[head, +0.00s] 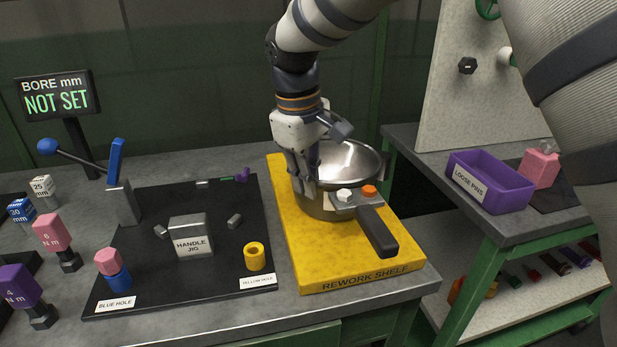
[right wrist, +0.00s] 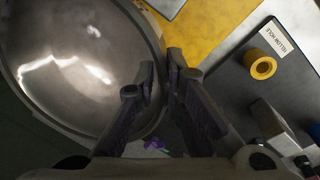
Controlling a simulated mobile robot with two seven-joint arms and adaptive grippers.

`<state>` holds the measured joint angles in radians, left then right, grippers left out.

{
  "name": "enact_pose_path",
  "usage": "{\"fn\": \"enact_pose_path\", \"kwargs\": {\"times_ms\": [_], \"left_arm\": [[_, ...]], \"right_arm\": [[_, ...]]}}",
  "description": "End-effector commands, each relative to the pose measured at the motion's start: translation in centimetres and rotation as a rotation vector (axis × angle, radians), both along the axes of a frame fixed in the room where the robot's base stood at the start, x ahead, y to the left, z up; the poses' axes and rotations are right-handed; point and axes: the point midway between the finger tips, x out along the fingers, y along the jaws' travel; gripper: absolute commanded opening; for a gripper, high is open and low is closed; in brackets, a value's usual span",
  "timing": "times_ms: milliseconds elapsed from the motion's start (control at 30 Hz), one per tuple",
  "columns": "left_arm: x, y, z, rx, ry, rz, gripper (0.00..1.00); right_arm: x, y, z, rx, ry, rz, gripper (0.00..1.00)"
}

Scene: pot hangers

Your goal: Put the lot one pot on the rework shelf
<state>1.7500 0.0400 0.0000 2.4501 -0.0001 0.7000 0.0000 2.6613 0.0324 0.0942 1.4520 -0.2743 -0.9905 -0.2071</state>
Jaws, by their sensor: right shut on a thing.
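The metal pot (head: 350,165) with a black handle (head: 377,232) is over the yellow rework shelf (head: 360,277); I cannot tell whether its base touches. White and orange fasteners show at the handle's bracket. My right gripper (head: 308,188) is shut on the pot's rim at its left side. In the right wrist view the pot (right wrist: 80,65) fills the left, with the fingers (right wrist: 160,78) at its wall. No lot mark is legible on the pot. My left gripper is out of view.
Left of the shelf, a black mat (head: 150,215) holds the handle jig (head: 190,240), a yellow bushing (head: 255,257) and a pink and blue piece (head: 112,268). A purple loose pins bin (head: 490,180) stands on the right bench. The sign (head: 57,95) reads NOT SET.

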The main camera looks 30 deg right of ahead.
Motion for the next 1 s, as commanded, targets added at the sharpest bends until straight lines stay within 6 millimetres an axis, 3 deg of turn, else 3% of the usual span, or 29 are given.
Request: {"fn": "enact_pose_path", "kwargs": {"times_ms": [67, 100, 167, 467, 567, 833, 1000], "left_arm": [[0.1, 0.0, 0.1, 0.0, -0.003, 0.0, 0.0], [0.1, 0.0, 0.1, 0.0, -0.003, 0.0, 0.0], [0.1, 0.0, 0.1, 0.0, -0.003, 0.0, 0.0], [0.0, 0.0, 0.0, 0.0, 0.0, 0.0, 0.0], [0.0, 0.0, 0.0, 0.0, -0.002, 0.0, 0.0], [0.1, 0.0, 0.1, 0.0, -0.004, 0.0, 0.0], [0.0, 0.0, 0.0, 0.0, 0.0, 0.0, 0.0]], "right_arm": [[0.0, 0.0, 0.0, -0.001, -0.003, 0.0, 0.0], [0.0, 0.0, -0.1, 0.0, 0.0, 0.0, 0.19], [0.0, 0.0, -0.1, 0.0, 0.001, 0.0, 0.3], [0.0, 0.0, 0.0, 0.0, 0.001, 0.0, 0.3], [0.0, 0.2, 1.4, 0.0, -0.003, -0.001, 0.3], [-0.5, 1.3, 8.6, 0.0, -0.003, 0.0, 0.3], [-0.7, 1.6, 11.2, 0.0, 0.003, 0.001, 0.3]]}}
